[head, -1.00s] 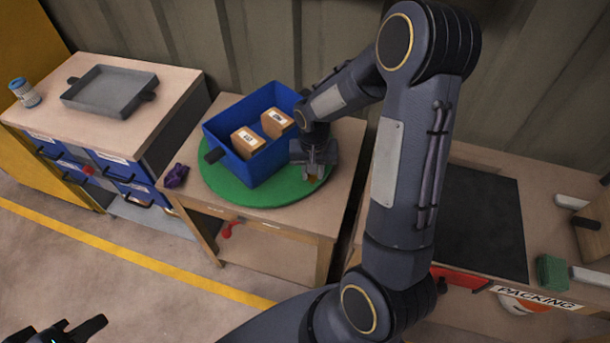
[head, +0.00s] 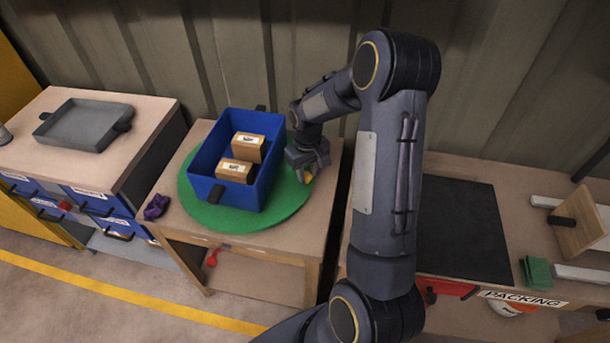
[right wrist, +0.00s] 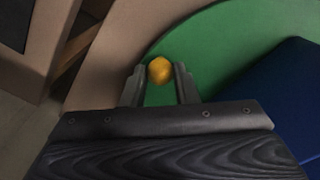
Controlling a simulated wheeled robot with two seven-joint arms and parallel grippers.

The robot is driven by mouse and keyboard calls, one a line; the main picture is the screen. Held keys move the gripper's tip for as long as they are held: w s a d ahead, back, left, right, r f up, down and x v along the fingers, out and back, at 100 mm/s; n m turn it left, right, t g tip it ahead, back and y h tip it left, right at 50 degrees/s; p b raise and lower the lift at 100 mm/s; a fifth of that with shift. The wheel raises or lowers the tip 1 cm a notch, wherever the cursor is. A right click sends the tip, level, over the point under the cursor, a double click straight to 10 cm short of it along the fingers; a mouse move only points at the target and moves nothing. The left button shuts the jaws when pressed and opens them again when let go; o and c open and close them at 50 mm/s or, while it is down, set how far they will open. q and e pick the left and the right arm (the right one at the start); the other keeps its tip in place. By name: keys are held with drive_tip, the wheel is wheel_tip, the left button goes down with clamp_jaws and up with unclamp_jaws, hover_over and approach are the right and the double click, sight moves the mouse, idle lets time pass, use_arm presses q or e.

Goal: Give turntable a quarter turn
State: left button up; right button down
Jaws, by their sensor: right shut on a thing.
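The green round turntable (head: 270,219) lies on a small wooden table. A blue crate (head: 208,193) sits on it with two brown labelled boxes (head: 249,148) inside. A small yellow knob (right wrist: 160,70) stands at the turntable's edge. My right gripper (head: 307,176) is at the right edge of the turntable, beside the crate. In the right wrist view its two fingers are on either side of the knob, shut on it. The turntable also shows in the right wrist view (right wrist: 218,50), with the crate (right wrist: 275,100) at the right. My left gripper does not show now.
A purple crumpled item (head: 156,206) lies on the table's left corner. A drawer bench with a grey tray (head: 85,124) stands at the left. The packing bench (head: 440,170) with a dark mat is at the right. A corrugated wall is behind.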

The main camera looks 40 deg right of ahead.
drive_tip(key=shift+w+d, duration=0.25)
drive_tip(key=shift+d, duration=0.05)
drive_tip(key=shift+w+d+r+n, duration=0.1)
drive_tip(key=shift+n, duration=0.2)
drive_tip(key=c, duration=1.1)
unclamp_jaws()
drive_tip(key=shift+c, duration=0.2)
drive_tip(key=shift+r, duration=3.85)
drive_tip(key=shift+r, duration=0.1)
